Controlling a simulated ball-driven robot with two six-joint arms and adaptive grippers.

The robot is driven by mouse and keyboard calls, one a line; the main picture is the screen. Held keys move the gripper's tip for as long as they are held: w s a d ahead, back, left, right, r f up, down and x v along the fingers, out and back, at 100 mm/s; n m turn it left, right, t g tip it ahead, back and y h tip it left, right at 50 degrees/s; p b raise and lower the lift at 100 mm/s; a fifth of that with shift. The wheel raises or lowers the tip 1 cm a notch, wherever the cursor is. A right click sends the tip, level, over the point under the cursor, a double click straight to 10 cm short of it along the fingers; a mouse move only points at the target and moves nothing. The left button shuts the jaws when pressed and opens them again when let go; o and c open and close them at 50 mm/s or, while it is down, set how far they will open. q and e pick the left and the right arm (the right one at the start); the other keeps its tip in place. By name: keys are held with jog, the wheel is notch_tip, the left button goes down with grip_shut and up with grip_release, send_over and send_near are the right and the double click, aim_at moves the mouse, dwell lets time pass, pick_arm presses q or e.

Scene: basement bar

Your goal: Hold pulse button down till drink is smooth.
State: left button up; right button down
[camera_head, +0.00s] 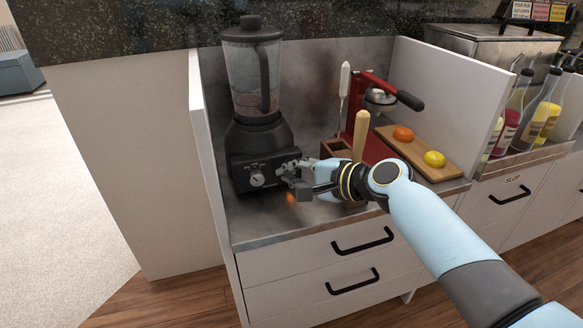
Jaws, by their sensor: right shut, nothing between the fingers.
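A black blender base (258,145) stands at the left of the metal counter. Its front panel carries a round silver dial (257,179) and small markings. A clear lidded jug (246,80) with a dark handle sits on the base, with a little reddish content low inside. My right gripper (284,172) is shut and empty, its fingertips at the right side of the front panel. I cannot tell whether the fingers touch the panel, and the part behind them is hidden. My left gripper is not in view.
A red press (371,100) stands right of the blender, beside a wooden board (442,171) with an orange fruit (403,134) and a yellow fruit (434,159). A wooden box (340,150) sits behind my gripper. Bottles (508,122) stand at far right. White partitions bound the counter.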

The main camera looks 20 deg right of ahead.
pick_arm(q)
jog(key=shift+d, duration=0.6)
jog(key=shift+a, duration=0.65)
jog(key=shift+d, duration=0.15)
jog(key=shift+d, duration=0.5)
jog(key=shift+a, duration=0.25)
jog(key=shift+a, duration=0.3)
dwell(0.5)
